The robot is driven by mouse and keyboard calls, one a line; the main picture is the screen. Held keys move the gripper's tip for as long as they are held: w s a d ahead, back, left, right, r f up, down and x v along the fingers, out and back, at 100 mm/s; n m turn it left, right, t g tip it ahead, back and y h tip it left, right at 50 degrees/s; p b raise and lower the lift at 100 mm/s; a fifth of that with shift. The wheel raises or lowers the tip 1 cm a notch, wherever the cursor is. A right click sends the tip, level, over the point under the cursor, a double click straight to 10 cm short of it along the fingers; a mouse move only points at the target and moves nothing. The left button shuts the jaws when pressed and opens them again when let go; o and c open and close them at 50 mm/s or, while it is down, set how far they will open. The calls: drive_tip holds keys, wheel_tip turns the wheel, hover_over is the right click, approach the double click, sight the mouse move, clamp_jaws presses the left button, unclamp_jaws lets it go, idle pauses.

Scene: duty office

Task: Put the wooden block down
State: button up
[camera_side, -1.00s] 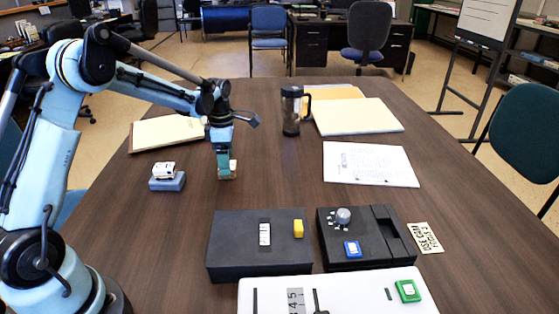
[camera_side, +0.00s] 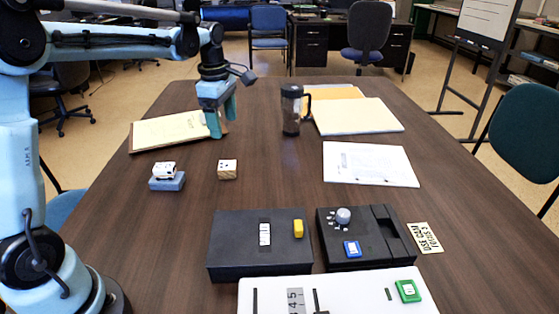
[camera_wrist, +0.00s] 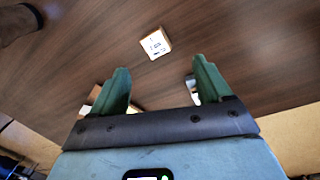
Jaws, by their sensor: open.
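The wooden block (camera_side: 227,170) is a small light-brown cube with a white top bearing dark marks. It stands alone on the dark table, to the right of a blue pad with a white object on it. In the wrist view the block (camera_wrist: 155,43) lies beyond the fingertips, with table showing between. My gripper (camera_side: 221,120) is above the table and behind the block, apart from it. Its two green fingers (camera_wrist: 163,72) are spread in the wrist view with nothing between them.
The blue pad (camera_side: 168,183) is left of the block. Black boxes (camera_side: 235,258) (camera_side: 365,255) and a white panel (camera_side: 350,297) lie in front. A dark mug (camera_side: 291,112) stands behind right, near papers (camera_side: 370,165). Table around the block is clear.

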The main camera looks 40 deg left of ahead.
drive_tip(key=s+d+f+m+t, duration=0.1)
drive_tip(key=s+d+m+t, duration=0.2)
drive_tip(key=s+d+m, duration=0.3)
drive_tip(key=s+d+f+m+t, duration=0.1)
drive_tip(key=s+d+m+t, duration=0.2)
drive_tip(key=m, duration=1.4)
drive_tip(key=shift+s+d, duration=1.85)
drive_tip(key=shift+s, duration=1)
